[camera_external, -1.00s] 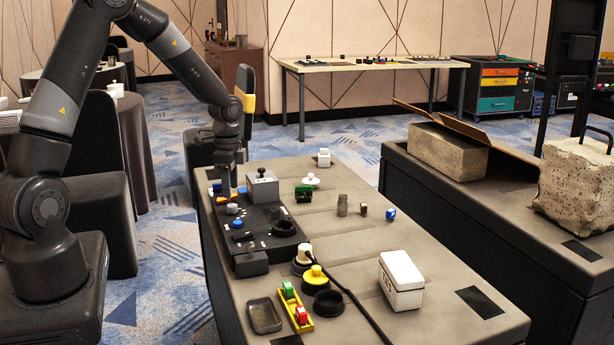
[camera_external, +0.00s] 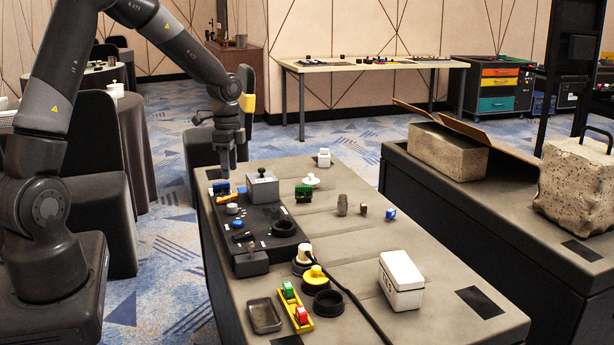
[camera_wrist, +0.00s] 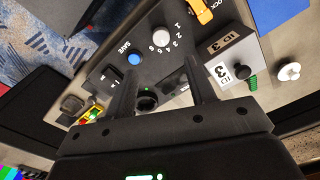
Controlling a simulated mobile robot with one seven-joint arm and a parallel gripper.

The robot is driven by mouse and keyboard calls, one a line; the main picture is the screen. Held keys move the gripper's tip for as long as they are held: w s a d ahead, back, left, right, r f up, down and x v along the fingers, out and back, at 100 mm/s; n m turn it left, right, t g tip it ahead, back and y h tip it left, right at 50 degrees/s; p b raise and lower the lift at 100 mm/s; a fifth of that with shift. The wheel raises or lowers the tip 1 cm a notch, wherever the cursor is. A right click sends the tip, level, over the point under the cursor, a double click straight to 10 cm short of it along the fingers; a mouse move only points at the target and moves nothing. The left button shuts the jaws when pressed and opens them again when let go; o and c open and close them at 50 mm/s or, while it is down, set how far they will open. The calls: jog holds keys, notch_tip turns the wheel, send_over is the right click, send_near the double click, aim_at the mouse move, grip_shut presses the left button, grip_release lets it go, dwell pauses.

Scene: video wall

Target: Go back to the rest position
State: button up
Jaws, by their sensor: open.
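My gripper (camera_external: 226,172) hangs from my arm above the far left edge of the grey console table (camera_external: 345,225). It points down and is raised over the black control panel (camera_external: 268,222). In the wrist view my gripper (camera_wrist: 160,90) shows two dark fingers spread apart with nothing held between them. Beyond the fingers are a blue button (camera_wrist: 134,59), a white knob (camera_wrist: 161,37) and a grey box with a black knob (camera_wrist: 228,75).
A yellow tray (camera_external: 295,308) with green and red blocks, a white box (camera_external: 401,280) and a black dish (camera_external: 264,315) stand on the near part. Small blocks (camera_external: 363,210) are scattered beyond. A dark chair (camera_external: 102,180) stands left of the table.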

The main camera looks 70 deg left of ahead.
jog(key=s+d+r+n+t+y, duration=0.2)
jog(key=s+d+r, duration=0.2)
jog(key=d+r, duration=1.05)
jog(key=s+d+r+n+t+h, duration=0.1)
jog(key=s+d+r, duration=0.1)
jog(key=s+d, duration=0.5)
jog(key=s+d+r+n+t+h, duration=0.1)
jog(key=s+d+r+n+t, duration=0.1)
jog(key=s+d, duration=0.5)
jog(key=shift+s+r+t, duration=0.3)
jog(key=shift+r, duration=0.55)
jog(key=shift+c, duration=0.5)
dwell(0.4)
